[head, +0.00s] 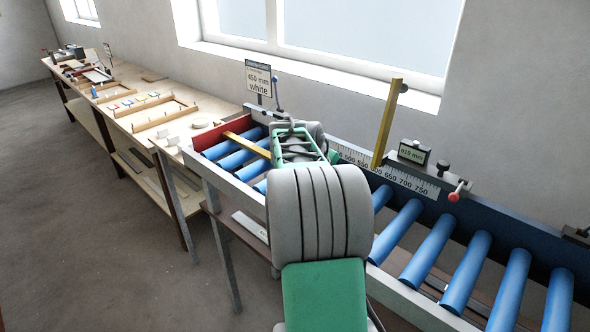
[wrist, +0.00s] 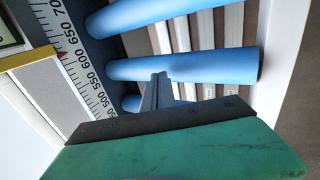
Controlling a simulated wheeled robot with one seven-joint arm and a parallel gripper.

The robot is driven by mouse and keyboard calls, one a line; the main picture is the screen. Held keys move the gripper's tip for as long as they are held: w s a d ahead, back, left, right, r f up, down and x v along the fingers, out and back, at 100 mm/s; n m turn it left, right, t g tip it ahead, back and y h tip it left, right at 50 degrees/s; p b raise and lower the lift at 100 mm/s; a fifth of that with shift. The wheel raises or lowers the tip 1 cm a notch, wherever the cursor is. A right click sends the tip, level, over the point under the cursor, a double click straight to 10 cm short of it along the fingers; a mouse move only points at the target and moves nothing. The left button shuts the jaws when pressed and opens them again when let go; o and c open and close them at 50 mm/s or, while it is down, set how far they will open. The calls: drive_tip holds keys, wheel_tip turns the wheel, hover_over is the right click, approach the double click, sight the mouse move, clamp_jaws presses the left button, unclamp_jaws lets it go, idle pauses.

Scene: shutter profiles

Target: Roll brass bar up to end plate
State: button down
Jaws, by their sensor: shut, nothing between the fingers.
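The brass bar (head: 247,145) lies lengthwise across the blue rollers at the far left of the conveyor in the head view. Its far end overlaps the foot of the red end plate (head: 211,134); I cannot tell whether they touch. Its near end is hidden behind my green hand. My gripper (wrist: 160,77) is shut and empty in the wrist view, its fingers in front of a blue roller (wrist: 190,65). The brass bar does not show there. My fingertips are hidden in the head view.
A tall yellow-faced plate (head: 388,123) stands upright by the scale (head: 405,180), beside a display (head: 413,153) reading 610 mm. A sign (head: 259,78) reads "450 mm white". Bare rollers (head: 428,250) extend right. A workbench (head: 125,105) with trays runs left.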

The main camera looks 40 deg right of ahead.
idle(0.4)
drive_tip(key=shift+s, duration=0.75)
wheel_tip(320, 180, up, 6)
drive_tip(key=p, duration=0.5)
drive_tip(key=shift+r+p, duration=0.25)
drive_tip(key=shift+p, duration=0.15)
